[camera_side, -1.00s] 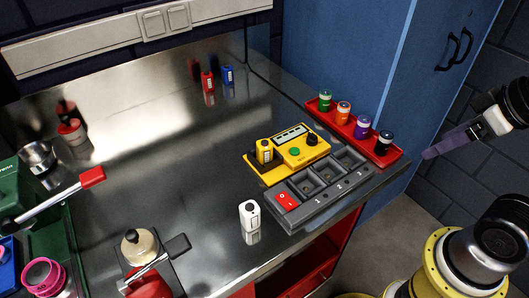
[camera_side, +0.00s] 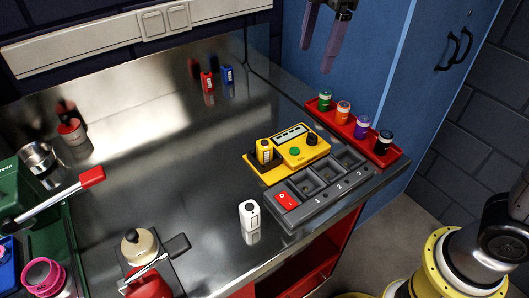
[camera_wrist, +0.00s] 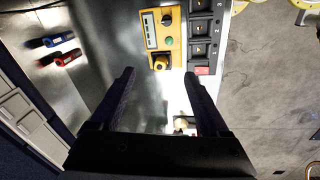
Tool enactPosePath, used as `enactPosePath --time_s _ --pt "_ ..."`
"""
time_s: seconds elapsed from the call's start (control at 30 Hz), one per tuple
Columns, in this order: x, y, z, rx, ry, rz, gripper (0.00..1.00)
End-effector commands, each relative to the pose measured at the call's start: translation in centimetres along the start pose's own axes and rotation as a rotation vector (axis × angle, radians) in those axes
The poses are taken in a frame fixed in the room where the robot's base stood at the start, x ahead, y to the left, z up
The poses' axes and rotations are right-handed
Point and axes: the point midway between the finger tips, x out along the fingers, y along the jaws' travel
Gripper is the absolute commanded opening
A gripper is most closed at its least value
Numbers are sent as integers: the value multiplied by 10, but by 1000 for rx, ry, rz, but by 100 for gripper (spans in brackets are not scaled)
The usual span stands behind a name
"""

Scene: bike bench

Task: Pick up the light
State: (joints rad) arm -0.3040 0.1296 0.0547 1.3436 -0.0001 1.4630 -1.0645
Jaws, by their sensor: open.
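A small white block-shaped unit (camera_side: 249,215) with a dark round spot stands upright near the bench's front edge in the side view; it looks like the light, but I cannot be sure. I cannot make it out clearly in the wrist view. My gripper (camera_side: 318,55) is open and empty, high at the top of the side view, well apart from the white unit.
A yellow tester (camera_side: 302,150) holds a yellow block (camera_side: 264,151) beside a grey numbered tray (camera_side: 310,209). A red rack (camera_side: 395,157) carries several capped pots. Red (camera_side: 207,82) and blue (camera_side: 228,75) blocks stand at the back. The bench middle is clear.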

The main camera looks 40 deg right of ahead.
Motion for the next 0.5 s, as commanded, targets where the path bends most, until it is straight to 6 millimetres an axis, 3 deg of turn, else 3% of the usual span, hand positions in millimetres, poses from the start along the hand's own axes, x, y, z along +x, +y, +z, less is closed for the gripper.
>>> enactPosePath --time_s 0.03,0.2,0.3,0.5 --pt "15 9 -19 -41 -10 -27 79" --pt "58 22 -62 -109 -36 -86 79" --pt "79 18 -74 -133 -54 -120 79" --pt "102 11 -81 -151 -65 -141 79"
